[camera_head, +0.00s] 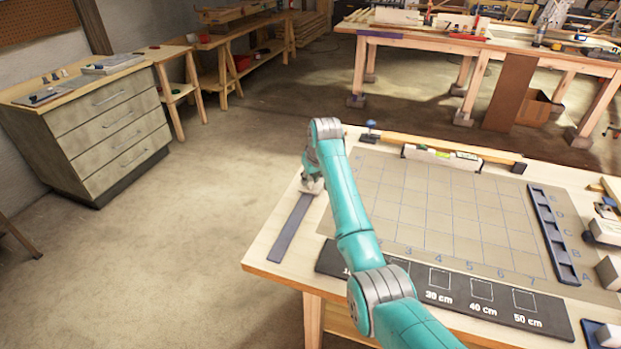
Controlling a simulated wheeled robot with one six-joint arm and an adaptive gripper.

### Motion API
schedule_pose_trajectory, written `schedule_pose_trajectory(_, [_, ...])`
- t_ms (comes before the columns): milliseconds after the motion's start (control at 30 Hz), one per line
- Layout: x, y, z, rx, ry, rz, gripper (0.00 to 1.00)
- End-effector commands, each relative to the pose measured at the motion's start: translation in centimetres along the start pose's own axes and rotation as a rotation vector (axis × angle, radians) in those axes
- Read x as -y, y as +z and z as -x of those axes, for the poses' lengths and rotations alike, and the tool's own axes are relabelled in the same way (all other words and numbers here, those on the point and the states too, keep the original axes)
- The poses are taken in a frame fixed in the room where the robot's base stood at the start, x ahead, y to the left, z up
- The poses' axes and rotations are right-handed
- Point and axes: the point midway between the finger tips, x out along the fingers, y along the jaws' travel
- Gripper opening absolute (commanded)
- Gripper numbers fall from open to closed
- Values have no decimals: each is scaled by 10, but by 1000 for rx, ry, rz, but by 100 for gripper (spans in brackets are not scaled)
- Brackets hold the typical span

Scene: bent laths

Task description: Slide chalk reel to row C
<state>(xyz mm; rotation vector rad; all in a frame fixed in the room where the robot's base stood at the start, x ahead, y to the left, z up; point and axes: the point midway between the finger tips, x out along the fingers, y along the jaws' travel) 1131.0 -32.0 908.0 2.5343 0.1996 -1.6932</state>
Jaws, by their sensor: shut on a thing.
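My gripper (312,187) is at the left end of the workbench, by the upper end of a dark flat strip (290,230). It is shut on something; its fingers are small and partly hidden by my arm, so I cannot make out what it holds. I cannot identify the chalk reel for certain; a small blue-topped item (371,130) stands at the bench's back left corner. The grey gridded board (440,205) has column numbers along its front and row letters A to E at its right. Row C lies midway along the dark slotted rail (552,232).
A dark board with centimetre marks (455,299) lies along the front edge. A level (441,155) and a wooden bar (450,146) lie at the back. Blocks and tools crowd the right edge. A drawer cabinet (115,122) stands far left. The grid's middle looks clear.

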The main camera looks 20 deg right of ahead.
Motion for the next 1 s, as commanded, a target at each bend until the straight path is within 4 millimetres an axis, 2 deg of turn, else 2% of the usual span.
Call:
schedule_pose_trajectory(167, [0, 0, 0, -1, 0, 0, 0])
schedule_pose_trajectory(200, [0, 0, 0, -1, 0, 0, 33])
schedule_pose_trajectory(267, [0, 0, 0, -1, 0, 0, 48])
schedule_pose_trajectory(300, [0, 0, 0, 0, 0, 0, 53])
schedule_pose_trajectory(667, [0, 0, 4, -1, 0, 0, 53])
schedule_pose_trajectory(767, [0, -1, 14, -3, 1, 0, 53])
schedule_pose_trajectory(1000, [-1, -1, 60, -4, 1, 0, 53])
